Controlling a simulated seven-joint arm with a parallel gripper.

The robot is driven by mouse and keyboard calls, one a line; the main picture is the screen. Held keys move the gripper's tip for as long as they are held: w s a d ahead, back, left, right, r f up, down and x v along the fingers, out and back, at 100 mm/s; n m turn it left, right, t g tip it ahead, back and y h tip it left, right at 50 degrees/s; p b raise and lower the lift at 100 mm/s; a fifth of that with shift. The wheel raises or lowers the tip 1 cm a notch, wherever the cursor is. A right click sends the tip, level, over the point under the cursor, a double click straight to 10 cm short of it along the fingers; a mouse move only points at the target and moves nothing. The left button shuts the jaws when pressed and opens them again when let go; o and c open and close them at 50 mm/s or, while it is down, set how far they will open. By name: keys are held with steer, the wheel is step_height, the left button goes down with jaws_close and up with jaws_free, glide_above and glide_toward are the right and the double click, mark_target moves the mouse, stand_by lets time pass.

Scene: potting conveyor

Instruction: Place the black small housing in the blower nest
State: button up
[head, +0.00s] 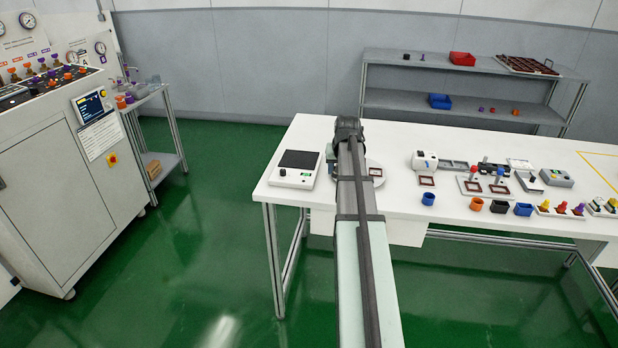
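A small black open-topped housing (499,206) stands upright near the front edge of the white table. It is between an orange housing (476,204) and a blue one (523,209). A rounded white device (424,160), which looks like the blower, stands further left on the table. A small dark-red frame (426,181) lies just in front of it and looks like its nest; it appears empty. My arm reaches over the left part of the table, well left of these things. My gripper is hidden behind the arm, so its fingers do not show.
Another blue housing (428,198) stands in front of the dark-red frame. A fixture with red and blue knobs (487,187) stands behind the housings. Coloured plungers (561,210) stand at right. A scale (296,169) is left of my arm. Bare tabletop lies between arm and blower.

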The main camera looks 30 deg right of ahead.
steer(key=s+d, duration=0.2)
steer(key=d, duration=0.3)
steer(key=s+d+r+m, duration=0.1)
steer(key=s+d, duration=0.1)
steer(key=d, duration=0.3)
steer(key=s+d+r+m, duration=0.1)
steer(key=s+d, duration=0.1)
steer(key=d, duration=0.3)
steer(key=shift+s+d+g+h, duration=0.1)
steer(key=shift+s+g+h, duration=0.05)
steer(key=shift+g+h, duration=0.2)
steer(key=s+d+r+m, duration=0.2)
steer(key=s+d, duration=0.8)
steer(key=d, duration=0.4)
steer(key=shift+g+h, duration=0.25)
steer(key=shift+h, duration=0.1)
steer(key=shift+a+f, duration=0.2)
steer(key=shift+f, duration=3.3)
steer(key=shift+f, duration=0.5)
